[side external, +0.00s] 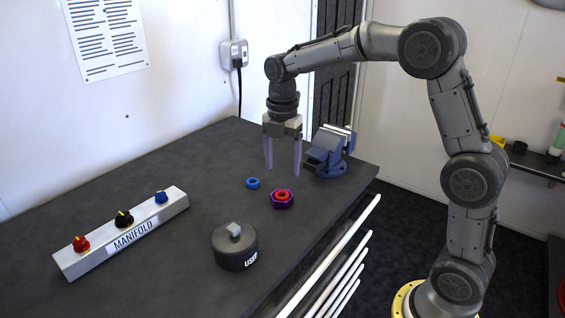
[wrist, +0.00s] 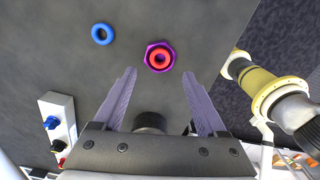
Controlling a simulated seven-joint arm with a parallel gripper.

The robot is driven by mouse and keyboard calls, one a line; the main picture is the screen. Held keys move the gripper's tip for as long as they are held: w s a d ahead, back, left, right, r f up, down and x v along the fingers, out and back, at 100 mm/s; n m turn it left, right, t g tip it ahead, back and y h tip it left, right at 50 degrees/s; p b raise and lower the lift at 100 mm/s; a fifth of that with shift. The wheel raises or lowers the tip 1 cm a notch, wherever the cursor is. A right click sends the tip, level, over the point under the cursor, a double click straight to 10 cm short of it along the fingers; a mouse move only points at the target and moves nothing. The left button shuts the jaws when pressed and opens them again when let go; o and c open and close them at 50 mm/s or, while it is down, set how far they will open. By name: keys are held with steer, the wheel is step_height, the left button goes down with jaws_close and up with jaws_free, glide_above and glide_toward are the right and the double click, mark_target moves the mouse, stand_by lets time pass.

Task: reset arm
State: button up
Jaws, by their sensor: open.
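My gripper (side external: 283,152) is open and empty, pointing down above the dark bench. Its two purple fingers (wrist: 165,103) also show in the wrist view, spread wide apart. A purple hex piece (side external: 289,202) with a red ring (side external: 282,195) on it lies on the bench; both also show in the wrist view (wrist: 159,58), beyond the fingertips. A blue ring (side external: 252,183) lies flat to the left of them, and it is in the wrist view (wrist: 102,34) too. My gripper is clear of these pieces.
A white manifold (side external: 125,235) with red, black and blue knobs lies at the left. A dark round lidded pot (side external: 235,248) stands near the bench's front edge. A blue vise (side external: 327,152) is close behind my gripper's right side. Pale rods (side external: 345,275) run beside the bench.

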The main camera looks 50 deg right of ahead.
steer(key=shift+a+r+m, duration=0.15)
steer(key=shift+r+m, duration=0.5)
steer(key=shift+m, duration=0.15)
steer(key=c, duration=0.5)
steer(key=shift+r+m, duration=0.15)
steer(key=shift+m, duration=0.15)
steer(key=shift+c, duration=2.2)
steer(key=shift+f, duration=0.5)
jaws_close()
glide_above(285, 205)
steer(key=w+d, duration=0.2)
steer(key=shift+w+a+f, duration=0.15)
steer(key=shift+f, duration=2.55)
